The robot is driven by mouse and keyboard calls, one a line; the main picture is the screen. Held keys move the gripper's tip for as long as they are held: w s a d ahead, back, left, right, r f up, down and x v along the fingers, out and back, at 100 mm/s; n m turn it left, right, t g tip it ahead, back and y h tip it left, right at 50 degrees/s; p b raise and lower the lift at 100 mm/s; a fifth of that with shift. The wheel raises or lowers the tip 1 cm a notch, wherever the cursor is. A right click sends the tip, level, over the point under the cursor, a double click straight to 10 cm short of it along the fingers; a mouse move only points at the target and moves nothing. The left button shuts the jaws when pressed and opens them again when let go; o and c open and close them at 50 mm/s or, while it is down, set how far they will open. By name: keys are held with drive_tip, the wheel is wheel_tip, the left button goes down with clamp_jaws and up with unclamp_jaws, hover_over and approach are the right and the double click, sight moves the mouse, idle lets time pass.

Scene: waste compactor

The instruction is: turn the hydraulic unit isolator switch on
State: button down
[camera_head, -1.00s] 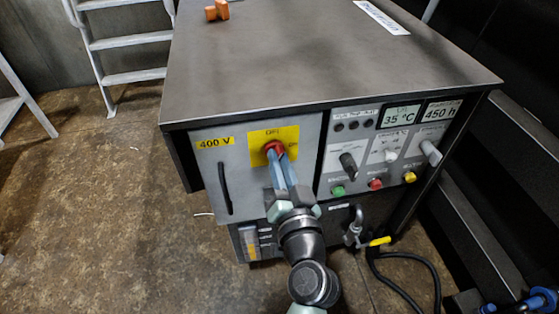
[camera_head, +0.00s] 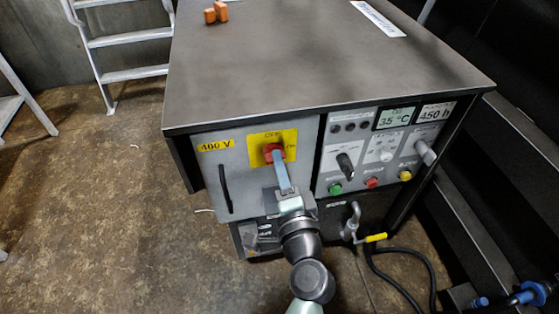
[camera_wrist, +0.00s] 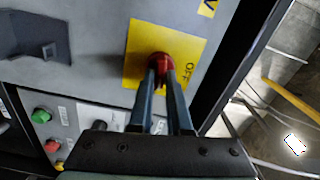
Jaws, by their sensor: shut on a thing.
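The isolator switch (camera_head: 272,150) is a red rotary handle on a yellow plate (camera_head: 288,136), on the grey 400 V door of the cabinet. The plate reads OFF at the top and ON at the right. My gripper (camera_head: 277,162) is shut on the red handle, with one finger mostly hiding the other in the head view. In the wrist view, the two fingertips (camera_wrist: 161,72) lie on either side of the red handle (camera_wrist: 160,60). The fingers partly cover the handle, so its exact pointing is hard to tell.
A control panel (camera_head: 365,160) with knobs and green, red and yellow buttons is right of the switch. Below are a valve with a yellow handle (camera_head: 376,237) and a black hose. A black door handle (camera_head: 225,188) is left. Orange pieces (camera_head: 216,12) lie on the cabinet top.

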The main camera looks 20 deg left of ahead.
drive_tip(key=shift+m, duration=0.8)
drive_tip(key=shift+f, duration=0.1)
drive_tip(key=c, duration=0.9)
unclamp_jaws()
drive_tip(key=shift+o, duration=0.2)
drive_tip(key=v, duration=1.3)
